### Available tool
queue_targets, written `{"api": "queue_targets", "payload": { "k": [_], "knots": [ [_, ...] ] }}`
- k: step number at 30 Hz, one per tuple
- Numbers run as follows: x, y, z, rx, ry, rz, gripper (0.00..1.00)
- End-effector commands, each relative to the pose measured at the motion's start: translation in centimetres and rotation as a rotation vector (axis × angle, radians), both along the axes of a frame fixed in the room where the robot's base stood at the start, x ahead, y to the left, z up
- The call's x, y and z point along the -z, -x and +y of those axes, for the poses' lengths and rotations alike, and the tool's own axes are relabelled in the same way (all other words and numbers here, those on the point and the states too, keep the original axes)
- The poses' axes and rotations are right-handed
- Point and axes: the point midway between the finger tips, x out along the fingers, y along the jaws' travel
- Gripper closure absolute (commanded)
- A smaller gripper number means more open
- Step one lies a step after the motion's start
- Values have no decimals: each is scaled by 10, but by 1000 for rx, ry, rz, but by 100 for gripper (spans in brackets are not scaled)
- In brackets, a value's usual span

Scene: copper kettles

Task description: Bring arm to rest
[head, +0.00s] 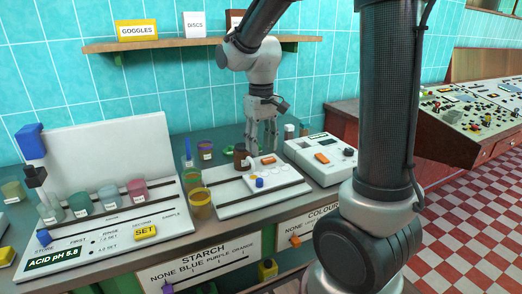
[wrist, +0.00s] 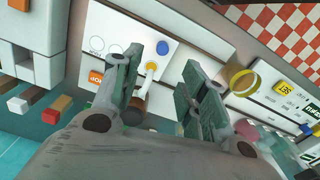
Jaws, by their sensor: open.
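My gripper (head: 262,138) hangs pointing down over the back of the bench, just behind a white board (head: 238,203). In the wrist view my gripper (wrist: 175,68) has its two fingers apart, with nothing held between them. A small yellow-tipped white piece (wrist: 151,67) shows in the gap beyond the fingers. A brown jar (head: 240,160) stands just left of the fingers in the head view. Whether the fingers touch anything below is unclear.
A white box device (head: 322,153) stands right of the gripper. Several coloured cups and a pH panel (head: 95,245) are to the left. A shelf (head: 160,44) with boxes is on the tiled wall behind. A control console (head: 475,115) is at the right.

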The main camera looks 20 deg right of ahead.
Motion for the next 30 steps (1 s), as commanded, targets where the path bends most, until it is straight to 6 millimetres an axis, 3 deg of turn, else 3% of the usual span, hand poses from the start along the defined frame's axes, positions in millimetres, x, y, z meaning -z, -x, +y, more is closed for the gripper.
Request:
{"api": "queue_targets", "payload": {
  "k": [11, 14, 17, 27, 30],
  "knots": [
    [0, 0, 0, 0, 0, 1, 57],
    [5, 8, -1, -1, 3, 22, 57],
    [7, 34, -6, 0, 7, 44, 57],
    [-45, 143, -44, 81, -19, -146, 57],
    [-55, 167, -52, 108, -26, -224, 57]
  ]
}}
